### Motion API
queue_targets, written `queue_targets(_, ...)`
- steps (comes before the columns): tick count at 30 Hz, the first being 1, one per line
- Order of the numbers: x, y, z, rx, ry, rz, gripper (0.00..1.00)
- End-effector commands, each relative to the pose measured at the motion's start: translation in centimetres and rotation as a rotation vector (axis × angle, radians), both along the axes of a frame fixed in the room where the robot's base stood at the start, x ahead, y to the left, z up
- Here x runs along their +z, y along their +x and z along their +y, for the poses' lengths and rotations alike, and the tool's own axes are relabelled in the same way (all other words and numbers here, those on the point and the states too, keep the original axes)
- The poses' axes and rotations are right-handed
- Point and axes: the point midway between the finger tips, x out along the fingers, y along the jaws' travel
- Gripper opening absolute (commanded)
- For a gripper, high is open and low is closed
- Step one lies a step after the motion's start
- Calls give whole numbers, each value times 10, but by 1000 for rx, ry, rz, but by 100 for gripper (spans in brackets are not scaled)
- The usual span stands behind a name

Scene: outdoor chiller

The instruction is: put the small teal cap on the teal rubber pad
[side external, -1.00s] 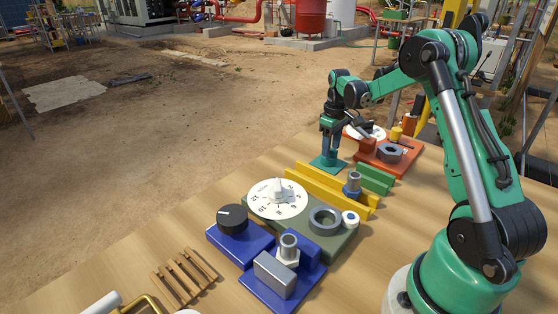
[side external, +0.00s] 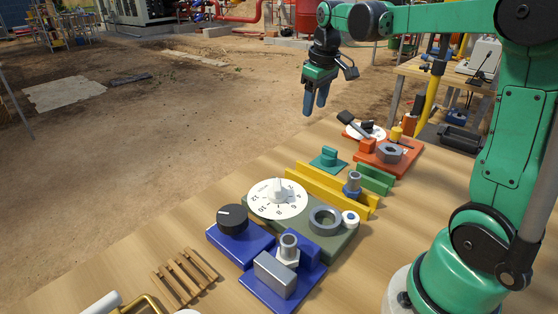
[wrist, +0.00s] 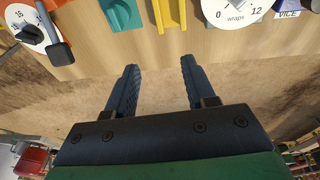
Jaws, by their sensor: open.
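The small teal cap (side external: 329,153) rests on the teal rubber pad (side external: 318,164), near the far end of the wooden table. The cap looks like a small block with a raised ridge. The wrist view shows the cap (wrist: 119,11) on the pad (wrist: 137,22) at the top edge, where both are partly cut off. My gripper (side external: 314,106) is open and empty, raised well above the table and beyond the pad. Its two fingers (wrist: 159,68) are apart in the wrist view, with nothing between them.
A yellow rail (side external: 325,190) lies just nearer than the pad. A red-orange base (side external: 401,162) with a nut stands to its right. A white numbered dial (side external: 262,204), black knob (side external: 232,217) and blue fixture (side external: 262,290) stand nearer. Bare ground lies left of the table.

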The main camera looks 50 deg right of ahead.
Motion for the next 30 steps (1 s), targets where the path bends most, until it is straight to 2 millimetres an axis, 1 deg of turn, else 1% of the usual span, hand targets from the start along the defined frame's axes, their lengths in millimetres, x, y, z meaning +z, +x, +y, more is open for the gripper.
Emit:
queue_targets(1, 2, -7, 26, 11, -10, -47, 49)
queue_targets(3, 2, -16, 55, 14, -16, -118, 49)
queue_targets(6, -4, -34, 92, 19, -8, -219, 49)
queue_targets(9, -15, -51, 120, 23, 14, -309, 49)
queue_targets(12, -27, -64, 140, 26, 42, -378, 49)
queue_targets(15, -35, -73, 151, 27, 64, -422, 49)
queue_targets(17, -38, -76, 155, 27, 72, -437, 49)
queue_targets(25, -40, -77, 157, 24, 78, -447, 49)
queue_targets(26, -40, -77, 157, 24, 78, -447, 52)
queue_targets(27, -40, -77, 157, 24, 78, -446, 63)
queue_targets(29, -39, -77, 157, 25, 79, -441, 80)
queue_targets(30, -39, -76, 158, 25, 81, -434, 92)
